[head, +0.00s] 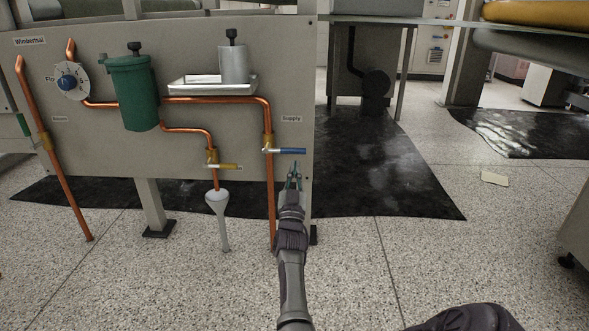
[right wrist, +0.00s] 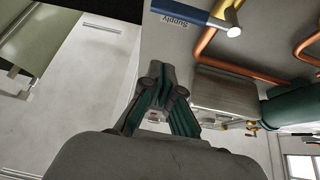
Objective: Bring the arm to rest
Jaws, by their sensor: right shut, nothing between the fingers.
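My right gripper (head: 294,175) points up in front of the lower right part of the grey panel (head: 200,60), just below the blue-handled Supply valve (head: 290,150). In the right wrist view my right gripper (right wrist: 158,75) has its fingers together and holds nothing. The blue valve handle (right wrist: 205,17) is beyond the fingertips there, apart from them. My left gripper is not in view.
The panel carries copper pipes (head: 220,101), a green canister (head: 133,92), a dial (head: 68,82), a yellow-handled valve (head: 222,166) and a tray (head: 205,86). A white funnel (head: 219,204) stands below. Black mats (head: 380,170) lie on the speckled floor, which is open at the right.

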